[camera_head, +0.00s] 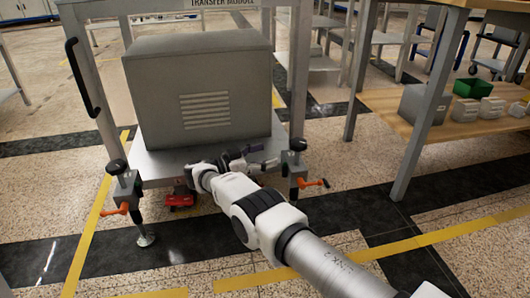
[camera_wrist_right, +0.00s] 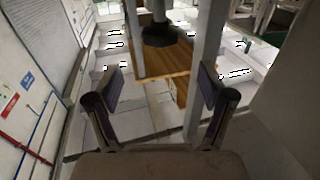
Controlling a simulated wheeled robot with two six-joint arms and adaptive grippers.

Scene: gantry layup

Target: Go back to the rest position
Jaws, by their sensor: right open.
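My right arm reaches in from the lower right in the head view. Its gripper (camera_head: 250,158) is in front of the lower shelf of the transfer module, below the grey box. In the right wrist view the two dark fingers of the right gripper (camera_wrist_right: 160,82) stand wide apart, with nothing between them. My left gripper is in neither view.
A grey vented box (camera_head: 200,88) sits on the transfer module's frame (camera_head: 295,75). Orange-handled clamps (camera_head: 118,185) flank its shelf. A wooden bench (camera_head: 390,108) at right holds a green bin (camera_head: 467,87) and grey boxes. Taped floor in front is open.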

